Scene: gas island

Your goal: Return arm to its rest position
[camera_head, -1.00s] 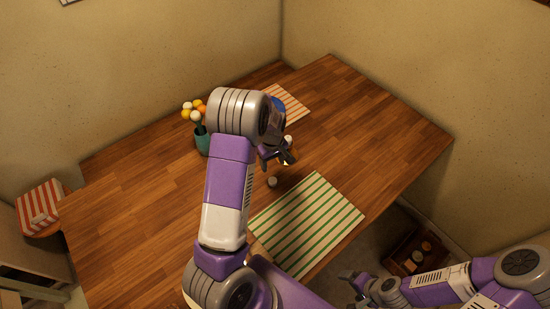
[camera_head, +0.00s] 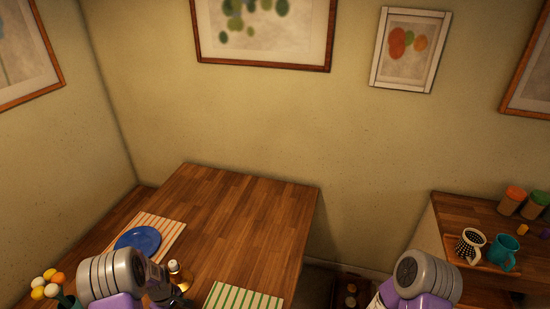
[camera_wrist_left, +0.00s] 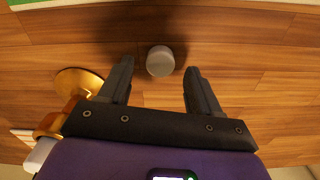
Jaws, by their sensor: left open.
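My left gripper (camera_wrist_left: 160,67) is open in the left wrist view, with two dark fingers spread apart over the wood table. A small pale round object (camera_wrist_left: 160,61) lies on the table just beyond and between the fingertips; nothing is gripped. In the head view, my purple and grey left arm (camera_head: 112,276) enters at the bottom left, with the dark gripper (camera_head: 178,300) partly cut off by the lower edge. My right arm (camera_head: 425,277) shows only a grey joint and purple link at the bottom right; its gripper is out of frame.
A golden bottle-like item (camera_head: 179,273) stands close to the left gripper. A blue plate (camera_head: 138,240) lies on a red-striped mat (camera_head: 168,228); flowers (camera_head: 47,284) are at far left. A green-striped mat (camera_head: 245,297) is in front. Mugs (camera_head: 503,252) stand at right.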

